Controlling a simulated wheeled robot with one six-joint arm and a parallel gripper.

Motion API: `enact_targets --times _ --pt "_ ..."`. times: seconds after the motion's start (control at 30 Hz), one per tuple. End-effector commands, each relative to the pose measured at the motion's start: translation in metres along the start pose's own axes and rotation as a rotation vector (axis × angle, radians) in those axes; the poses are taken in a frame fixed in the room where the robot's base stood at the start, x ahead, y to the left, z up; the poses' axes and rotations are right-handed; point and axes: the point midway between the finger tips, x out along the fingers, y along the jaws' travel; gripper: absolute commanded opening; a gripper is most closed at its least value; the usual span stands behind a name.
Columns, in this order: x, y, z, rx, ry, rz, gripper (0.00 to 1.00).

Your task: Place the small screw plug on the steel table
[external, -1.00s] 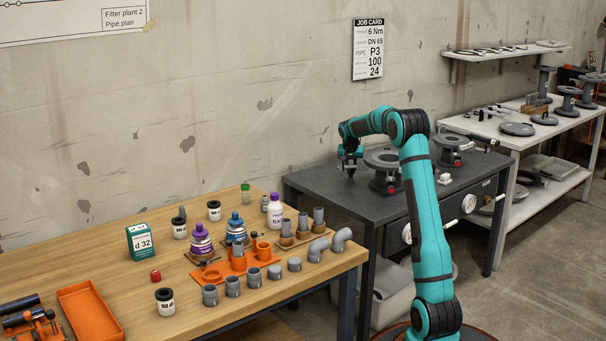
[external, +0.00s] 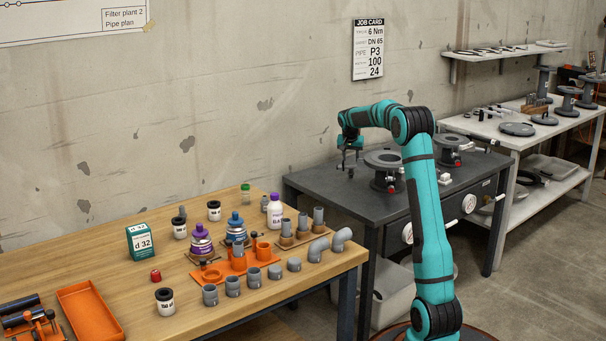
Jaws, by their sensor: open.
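My gripper (external: 349,169) is open over the left part of the dark steel table (external: 325,186), left of a grey flanged pipe piece (external: 383,159). The fingers point down, close to the table top. Whether the fingertips touch the surface is too small to tell. I cannot make out the small screw plug for certain; it may be too small or hidden at the fingers. A small red cap-like piece (external: 155,275) lies on the wooden bench, but I cannot tell what it is.
A second flanged piece (external: 447,147) stands further right on the steel table. The wooden bench (external: 95,260) at left holds bottles, grey fittings, an orange fixture (external: 235,266) and an orange tray (external: 90,310). The steel table's front left is clear.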

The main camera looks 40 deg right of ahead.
Motion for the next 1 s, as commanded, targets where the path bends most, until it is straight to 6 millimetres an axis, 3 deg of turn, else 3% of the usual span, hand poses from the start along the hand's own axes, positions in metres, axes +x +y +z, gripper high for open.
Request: enact_targets --times 0.1,0.3,0.83,1.0 --pt "-0.024 0.0 0.0 0.0 0.002 -0.001 0.41" --pt "-0.052 0.001 0.0 0.0 0.0 0.0 0.41" --pt "-0.07 -0.001 0.003 -0.006 0.007 -0.007 0.41" --pt "-0.111 -0.007 0.021 -0.047 0.056 -0.058 0.41"
